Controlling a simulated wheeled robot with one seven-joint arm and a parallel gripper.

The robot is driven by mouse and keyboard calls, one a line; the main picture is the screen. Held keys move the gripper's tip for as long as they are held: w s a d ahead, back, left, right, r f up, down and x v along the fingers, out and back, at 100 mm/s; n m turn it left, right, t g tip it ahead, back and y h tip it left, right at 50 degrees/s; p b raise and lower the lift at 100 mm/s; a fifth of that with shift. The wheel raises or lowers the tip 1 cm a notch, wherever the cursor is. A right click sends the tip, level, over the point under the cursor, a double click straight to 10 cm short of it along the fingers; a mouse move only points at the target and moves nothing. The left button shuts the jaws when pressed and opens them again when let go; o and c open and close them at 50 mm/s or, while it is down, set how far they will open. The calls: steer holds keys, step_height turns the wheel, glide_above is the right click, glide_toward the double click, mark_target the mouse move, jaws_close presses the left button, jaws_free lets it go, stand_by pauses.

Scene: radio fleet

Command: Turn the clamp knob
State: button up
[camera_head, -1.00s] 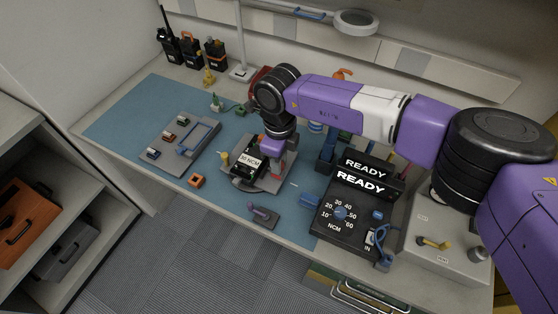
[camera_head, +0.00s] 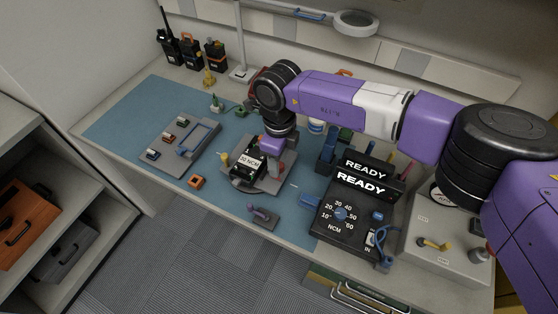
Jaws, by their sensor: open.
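A black device labelled "30 NCM" (camera_head: 249,163) sits in a grey clamp fixture (camera_head: 277,183) in the middle of the blue mat. A small yellow knob-like part (camera_head: 225,158) stands at the fixture's left side; I cannot tell whether it is the clamp knob. My gripper (camera_head: 272,158) points down over the right part of the fixture, close beside the device. It is open, and I see nothing held. The arm and gripper hide the fixture's back right part, and the fingertips are hard to make out.
A black control box with a dial (camera_head: 340,214) and a "READY" display (camera_head: 360,184) stands to the right. A grey tray (camera_head: 181,143) lies to the left. An orange block (camera_head: 197,182) and a purple-handled tool (camera_head: 262,216) lie near the front edge. Radios (camera_head: 191,50) stand at the back left.

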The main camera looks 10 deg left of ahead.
step_height(320, 180, up, 7)
steer(key=shift+b, duration=0.6)
